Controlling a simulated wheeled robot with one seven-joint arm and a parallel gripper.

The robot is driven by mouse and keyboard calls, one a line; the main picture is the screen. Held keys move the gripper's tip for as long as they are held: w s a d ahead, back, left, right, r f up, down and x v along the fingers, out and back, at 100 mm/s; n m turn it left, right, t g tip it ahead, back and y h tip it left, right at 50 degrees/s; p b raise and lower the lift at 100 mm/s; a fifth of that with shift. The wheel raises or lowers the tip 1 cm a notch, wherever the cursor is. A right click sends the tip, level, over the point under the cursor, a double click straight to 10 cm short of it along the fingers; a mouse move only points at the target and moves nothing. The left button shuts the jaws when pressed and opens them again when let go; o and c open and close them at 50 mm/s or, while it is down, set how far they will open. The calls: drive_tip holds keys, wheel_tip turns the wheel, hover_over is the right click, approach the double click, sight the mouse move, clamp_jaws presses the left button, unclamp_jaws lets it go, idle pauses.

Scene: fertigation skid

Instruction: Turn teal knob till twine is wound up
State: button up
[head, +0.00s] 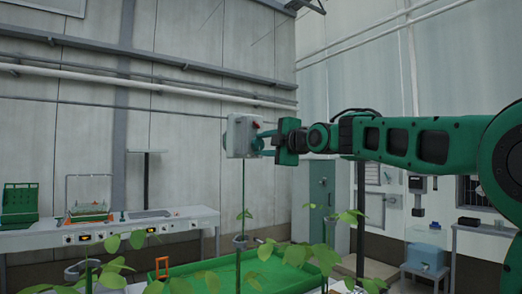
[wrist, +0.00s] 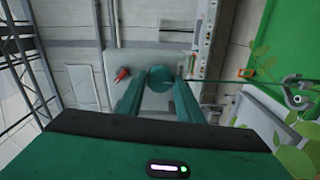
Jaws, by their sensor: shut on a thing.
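The teal knob (wrist: 161,78) sits on the face of a pale grey box (head: 240,136), between my fingers. My gripper (wrist: 160,82) is shut on the knob; in the head view my gripper (head: 266,142) reaches the box's right side from the right. The box also shows in the wrist view (wrist: 145,62). A thin dark green line (wrist: 235,79), perhaps the twine, runs from the box to the right in the wrist view. In the head view a thin line (head: 243,185) hangs straight down from the box to a plant. The winding inside the box is hidden.
A red knob or button (wrist: 122,74) sits on the same box, left of my fingers. Leafy plants (head: 240,270) and a green tray (head: 200,268) stand below. A workbench (head: 150,222) is at the left. Open air surrounds the box.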

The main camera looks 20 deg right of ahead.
drive_tip(key=m, duration=0.7)
drive_tip(key=shift+f, duration=0.3)
drive_tip(key=m, duration=0.4)
drive_tip(key=shift+m, duration=1.8)
drive_tip(key=shift+d, duration=0.1)
drive_tip(key=o, duration=1.1)
drive_tip(key=shift+c, duration=0.2)
drive_tip(key=shift+r, duration=0.15)
